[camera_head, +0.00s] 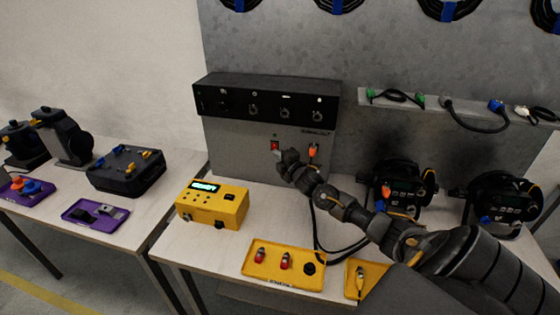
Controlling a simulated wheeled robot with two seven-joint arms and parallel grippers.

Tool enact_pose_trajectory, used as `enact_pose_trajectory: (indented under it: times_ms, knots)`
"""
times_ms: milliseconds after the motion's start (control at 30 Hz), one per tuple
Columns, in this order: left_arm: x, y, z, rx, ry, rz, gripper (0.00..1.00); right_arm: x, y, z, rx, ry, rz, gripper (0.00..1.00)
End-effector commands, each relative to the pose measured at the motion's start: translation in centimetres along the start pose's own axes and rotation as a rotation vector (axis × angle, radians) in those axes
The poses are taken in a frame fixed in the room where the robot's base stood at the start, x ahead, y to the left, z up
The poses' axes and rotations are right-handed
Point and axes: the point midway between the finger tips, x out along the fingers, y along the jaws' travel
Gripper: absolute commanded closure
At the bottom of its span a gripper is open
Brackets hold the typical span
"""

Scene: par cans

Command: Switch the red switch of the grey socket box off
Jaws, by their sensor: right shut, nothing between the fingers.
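The grey socket box (235,150) stands at the back of the white table against the grey wall panel. Its red switch (275,145) is on the front face, left of a socket with an orange plug (313,151). My right gripper (281,155) is at the box front, just below and right of the red switch. It is shut and holds nothing. I cannot tell whether it touches the switch, nor which way the switch is set. My left gripper is not in view.
A black panel unit (265,100) sits above the grey face. A yellow device (212,203) with a display and a yellow tray (262,272) with red connectors stand in front. Black lamps (402,190) stand at right.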

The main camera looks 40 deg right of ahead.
Motion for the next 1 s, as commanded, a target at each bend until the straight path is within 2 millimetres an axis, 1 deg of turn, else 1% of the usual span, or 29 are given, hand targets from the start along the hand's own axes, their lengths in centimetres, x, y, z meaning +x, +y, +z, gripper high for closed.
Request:
enact_pose_trajectory:
  times_ms: [133,267,300,333,500,600,700,800,1000]
  knots:
    - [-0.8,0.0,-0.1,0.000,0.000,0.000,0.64,-0.7,-0.2,-1.3,0.002,0.004,-0.002,1.00]
    - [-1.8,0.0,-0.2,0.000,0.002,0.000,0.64,-2.0,-0.7,-3.3,0.003,0.008,-0.005,1.00]
    - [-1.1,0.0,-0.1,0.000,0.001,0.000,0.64,-2.9,-1.5,-3.1,-0.002,0.005,-0.005,1.00]
    - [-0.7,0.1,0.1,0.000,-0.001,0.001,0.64,-3.6,-1.7,-3.0,-0.003,0.006,-0.005,1.00]
    - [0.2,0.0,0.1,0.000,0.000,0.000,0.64,-7.1,-2.2,-3.5,-0.002,0.014,-0.005,1.00]
    - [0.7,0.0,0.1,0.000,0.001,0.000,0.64,-8.7,-2.5,-3.6,-0.001,0.015,-0.004,1.00]
    - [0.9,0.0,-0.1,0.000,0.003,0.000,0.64,-10.0,-2.6,-3.5,-0.001,0.013,-0.004,1.00]
    - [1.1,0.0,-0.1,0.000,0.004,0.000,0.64,-10.9,-2.6,-3.4,-0.001,0.012,-0.003,1.00]
    - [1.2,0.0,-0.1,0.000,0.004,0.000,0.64,-11.6,-2.5,-3.3,-0.001,0.010,-0.002,1.00]
